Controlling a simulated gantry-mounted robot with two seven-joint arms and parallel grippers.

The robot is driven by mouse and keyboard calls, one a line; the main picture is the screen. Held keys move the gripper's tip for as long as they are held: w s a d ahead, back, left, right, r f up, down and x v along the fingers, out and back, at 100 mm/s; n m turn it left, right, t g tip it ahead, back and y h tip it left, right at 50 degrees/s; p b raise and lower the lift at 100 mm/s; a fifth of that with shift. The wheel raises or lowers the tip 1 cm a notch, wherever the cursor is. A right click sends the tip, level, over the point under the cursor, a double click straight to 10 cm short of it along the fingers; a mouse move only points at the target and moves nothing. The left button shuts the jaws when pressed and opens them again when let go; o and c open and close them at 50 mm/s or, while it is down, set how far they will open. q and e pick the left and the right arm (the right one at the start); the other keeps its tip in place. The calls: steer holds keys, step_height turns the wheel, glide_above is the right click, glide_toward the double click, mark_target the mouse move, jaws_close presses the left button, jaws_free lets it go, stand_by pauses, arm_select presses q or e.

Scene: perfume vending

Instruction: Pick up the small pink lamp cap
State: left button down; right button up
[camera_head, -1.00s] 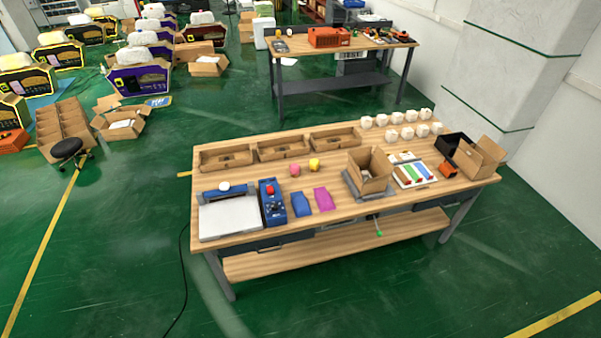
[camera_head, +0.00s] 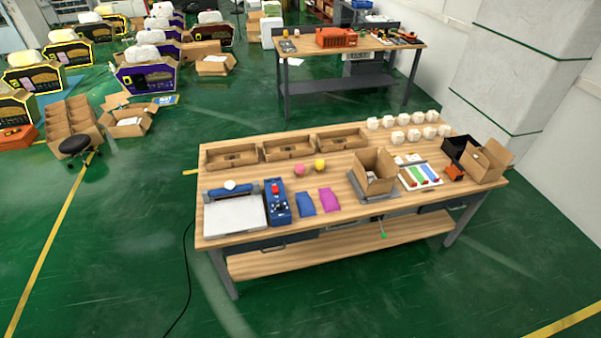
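A small pink rounded object (camera_head: 299,170), which looks like the pink lamp cap, sits on the wooden table (camera_head: 340,217) near its middle, in front of the cardboard trays. A similar yellow object (camera_head: 320,164) stands close to its right. Neither of my grippers shows in the head view.
Three shallow cardboard trays (camera_head: 289,148) line the table's back left. A white-plated sealer (camera_head: 235,214), a blue box with a red button (camera_head: 277,201), and blue (camera_head: 305,203) and magenta (camera_head: 328,199) pouches lie in front. An open carton (camera_head: 374,172) stands right. Several white pots (camera_head: 414,134) stand behind.

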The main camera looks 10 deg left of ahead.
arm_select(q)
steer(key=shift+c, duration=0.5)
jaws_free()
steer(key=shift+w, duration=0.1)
